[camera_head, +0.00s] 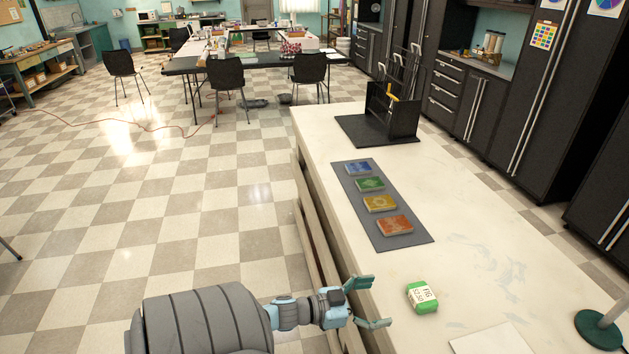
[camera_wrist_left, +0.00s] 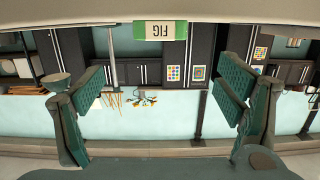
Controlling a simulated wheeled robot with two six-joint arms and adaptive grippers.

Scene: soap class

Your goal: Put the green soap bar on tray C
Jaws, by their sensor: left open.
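The green soap bar (camera_head: 421,297), with a white label reading FIG, lies on the white bench near its left edge. It also shows in the left wrist view, where the green soap bar (camera_wrist_left: 160,30) is at the top centre. My left gripper (camera_head: 372,303) is open and empty, a little left of the soap, jaws facing it; the fingers (camera_wrist_left: 160,105) frame a gap in the wrist view. A dark grey mat (camera_head: 404,224) holds a row of blue, green, yellow and red flat blocks. No letter C is readable, so I cannot tell which is tray C. My right gripper is out of view.
A black tool rack (camera_head: 392,112) on a dark base stands at the far end of the bench. A white sheet (camera_head: 490,340) lies at the near edge, and a green round stand base (camera_head: 598,330) is at the right. The bench right of the mat is clear.

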